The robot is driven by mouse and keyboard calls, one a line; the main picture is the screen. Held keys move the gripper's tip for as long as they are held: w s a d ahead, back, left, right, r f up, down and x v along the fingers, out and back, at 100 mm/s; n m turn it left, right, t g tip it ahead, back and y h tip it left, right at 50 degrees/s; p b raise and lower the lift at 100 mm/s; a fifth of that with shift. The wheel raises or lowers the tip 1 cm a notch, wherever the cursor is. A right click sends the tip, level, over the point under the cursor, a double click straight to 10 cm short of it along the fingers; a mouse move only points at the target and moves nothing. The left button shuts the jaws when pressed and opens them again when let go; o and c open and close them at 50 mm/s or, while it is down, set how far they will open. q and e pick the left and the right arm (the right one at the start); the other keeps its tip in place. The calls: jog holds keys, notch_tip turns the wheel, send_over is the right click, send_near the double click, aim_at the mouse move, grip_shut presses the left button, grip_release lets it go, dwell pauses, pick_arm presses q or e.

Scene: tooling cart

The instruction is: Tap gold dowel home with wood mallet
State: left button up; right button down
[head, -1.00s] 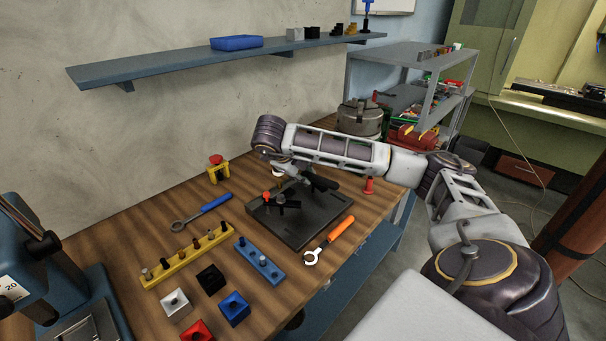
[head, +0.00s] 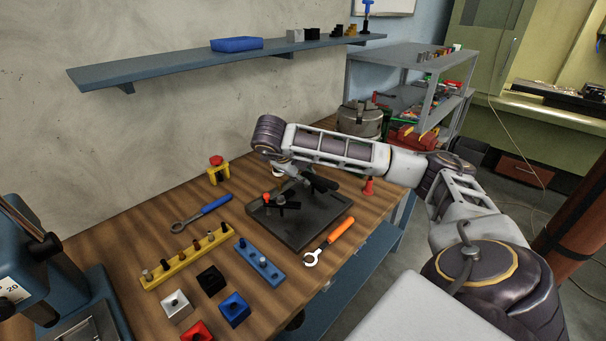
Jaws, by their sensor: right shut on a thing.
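My right arm reaches in from the right and bends down over the back of the dark fixture plate (head: 305,236). My right gripper (head: 284,173) is small and mostly hidden under the wrist. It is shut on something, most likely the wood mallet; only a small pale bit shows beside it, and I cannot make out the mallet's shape. A black clamp (head: 290,205) with a red tip sits on the plate. I cannot pick out the gold dowel; the arm may hide it. My left gripper is out of view.
A yellow rack (head: 178,263) with several pegs, a blue peg strip (head: 262,265), small coloured blocks, a blue-handled wrench (head: 203,211) and an orange-handled wrench (head: 330,241) lie around the plate. A wall shelf (head: 180,66) hangs behind. A blue machine (head: 40,245) stands at left.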

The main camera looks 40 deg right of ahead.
jog(key=shift+f+b, duration=1.65)
jog(key=shift+f, duration=0.65)
jog(key=shift+r, duration=0.1)
jog(key=shift+r+p, duration=1.4)
jog(key=shift+r, duration=0.6)
jog(key=shift+r, duration=0.2)
jog(key=shift+f, duration=0.1)
